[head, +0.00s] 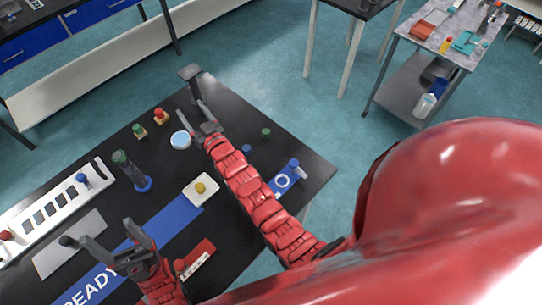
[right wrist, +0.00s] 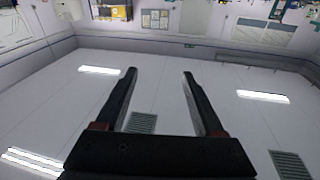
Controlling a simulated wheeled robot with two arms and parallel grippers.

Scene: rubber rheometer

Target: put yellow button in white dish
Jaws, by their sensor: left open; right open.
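The yellow button (head: 200,188) is a small round yellow piece sitting on a white square dish-like plate (head: 191,194) near the middle of the black table. A round white dish with a pale blue inside (head: 180,140) is farther back, just left of my right gripper. My left gripper (head: 97,232) is open and empty at the lower left, over the blue strip and away from the button. My right gripper (head: 199,121) is open near the back of the table; its two fingers, with nothing between them, show in the right wrist view (right wrist: 158,72).
Red (head: 160,116) and green (head: 139,131) buttons stand at the back left. A long white panel (head: 52,207) lies farther left. My right arm crosses the table's right half.

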